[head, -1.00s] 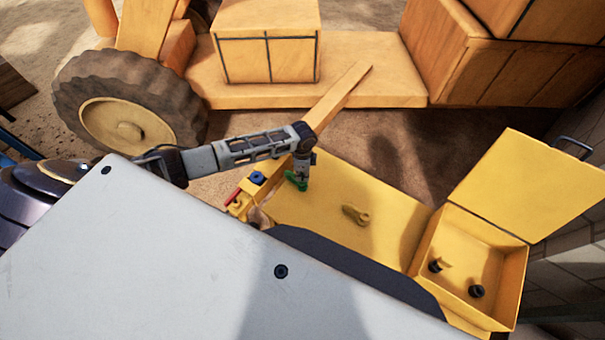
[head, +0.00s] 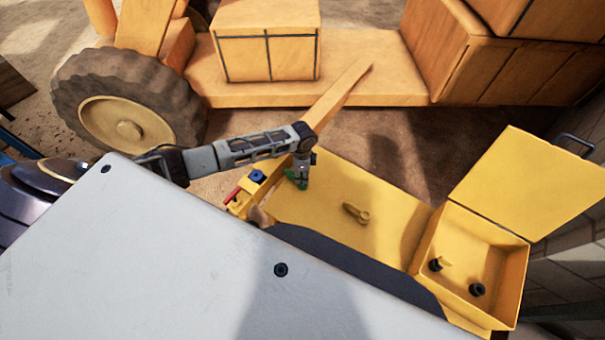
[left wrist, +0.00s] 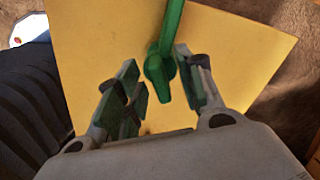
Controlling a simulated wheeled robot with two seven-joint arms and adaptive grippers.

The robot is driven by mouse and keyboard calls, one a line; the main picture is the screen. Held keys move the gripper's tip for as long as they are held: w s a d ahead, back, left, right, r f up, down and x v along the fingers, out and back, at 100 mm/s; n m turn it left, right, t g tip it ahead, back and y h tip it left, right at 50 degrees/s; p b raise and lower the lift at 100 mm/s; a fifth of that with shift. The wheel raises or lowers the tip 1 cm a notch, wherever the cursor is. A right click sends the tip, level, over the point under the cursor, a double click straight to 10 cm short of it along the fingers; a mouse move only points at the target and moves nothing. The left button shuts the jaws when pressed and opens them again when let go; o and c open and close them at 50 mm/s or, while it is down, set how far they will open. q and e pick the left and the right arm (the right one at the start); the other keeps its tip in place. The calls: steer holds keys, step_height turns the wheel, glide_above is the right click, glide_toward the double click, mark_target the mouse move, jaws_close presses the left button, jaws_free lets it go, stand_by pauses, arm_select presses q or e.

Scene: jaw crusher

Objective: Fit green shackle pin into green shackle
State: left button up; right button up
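My left gripper (head: 301,180) points down over the left part of the yellow table top (head: 330,195). A green piece (head: 292,175) shows at its fingertips in the head view. In the left wrist view my left gripper (left wrist: 160,88) is open, with green pads on its fingers. The green piece (left wrist: 165,50) there is a long bar with a wider, flattened lower end between the fingers, nearer the right one. A gap shows on the left. I cannot tell whether it is the shackle or its pin. No second green part is clearly visible. My right gripper is out of view.
A yellow shackle-like part (head: 356,213) lies mid-table. A blue part (head: 257,177) and a red part (head: 231,195) are at the left end. An open yellow box (head: 425,240) at right holds dark round parts (head: 477,290). My grey body panel hides the table's front.

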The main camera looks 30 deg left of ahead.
arm_select(q)
step_height(320, 180, up, 12)
stand_by(1.1)
stand_by(1.0)
